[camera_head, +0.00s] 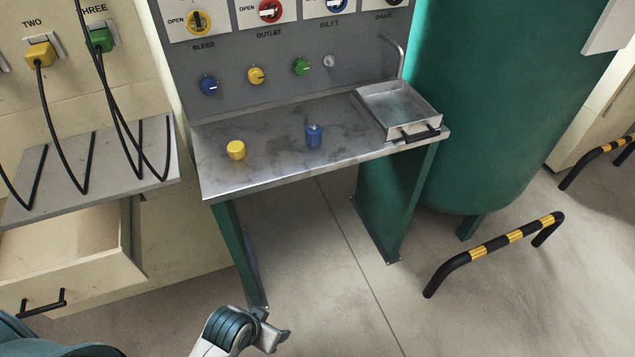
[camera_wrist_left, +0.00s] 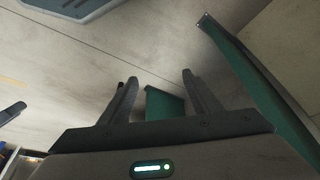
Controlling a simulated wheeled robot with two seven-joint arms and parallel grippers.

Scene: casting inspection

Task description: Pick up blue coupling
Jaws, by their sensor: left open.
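The blue coupling (camera_head: 314,135) stands upright on the metal bench top (camera_head: 270,168), right of the middle, in the head view. A yellow round piece (camera_head: 236,150) stands to its left on the same top. My left gripper (camera_head: 279,339) is low in front of the bench, below and well short of the coupling. In the left wrist view its two fingers (camera_wrist_left: 158,84) are apart with nothing between them. The wrist view shows floor and green bench legs, not the coupling. My right gripper is not in view.
A metal tray (camera_head: 437,122) with a black handle sits at the bench's right end. Valve panel (camera_head: 230,50) rises behind. An open drawer (camera_head: 65,245) is at left. A black-and-yellow rail (camera_head: 495,243) stands on the floor at right. The floor before the bench is clear.

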